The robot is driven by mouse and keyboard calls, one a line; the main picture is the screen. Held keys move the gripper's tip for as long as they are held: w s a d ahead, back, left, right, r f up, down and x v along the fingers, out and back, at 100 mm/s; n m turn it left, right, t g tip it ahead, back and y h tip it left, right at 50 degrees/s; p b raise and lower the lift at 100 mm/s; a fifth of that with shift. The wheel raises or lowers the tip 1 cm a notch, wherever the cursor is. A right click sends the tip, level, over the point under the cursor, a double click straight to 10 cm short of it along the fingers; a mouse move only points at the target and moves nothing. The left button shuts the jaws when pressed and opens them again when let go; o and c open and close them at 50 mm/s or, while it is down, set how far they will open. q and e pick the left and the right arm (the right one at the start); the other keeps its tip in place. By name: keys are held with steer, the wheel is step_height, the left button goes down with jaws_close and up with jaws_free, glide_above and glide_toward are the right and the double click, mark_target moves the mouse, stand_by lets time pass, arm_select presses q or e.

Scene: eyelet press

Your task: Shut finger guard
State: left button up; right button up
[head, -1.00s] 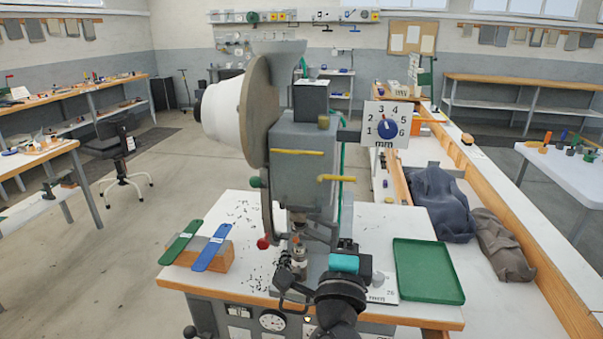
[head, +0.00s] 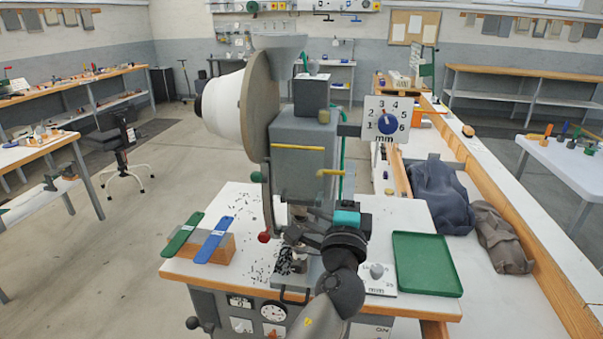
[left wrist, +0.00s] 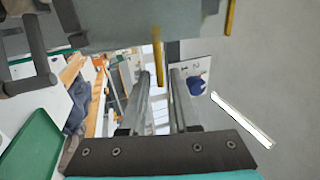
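The grey eyelet press (head: 300,165) stands on the white bench top. My left gripper (head: 300,236) reaches in under the press head, pointing left, near the lower tooling. In the left wrist view its two fingers (left wrist: 162,102) stand apart with nothing between them. The press body (left wrist: 140,22) and dark bars (left wrist: 32,62) show above and at left there. My wrist hides part of the tooling. My right gripper is not seen.
A green tray (head: 427,264) lies right of the press, with a small knob plate (head: 377,278) beside it. Green and blue strips (head: 213,240) rest on a wooden block at left. A red ball knob (head: 263,237) and yellow bars (head: 297,148) stick out from the press.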

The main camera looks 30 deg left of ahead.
arm_select(q)
jaws_close()
steer(key=shift+s+d, duration=0.3)
steer(key=shift+s, duration=0.65)
steer(key=shift+f, duration=0.1)
steer(key=shift+b+v, duration=0.3)
steer(key=shift+v, duration=0.65)
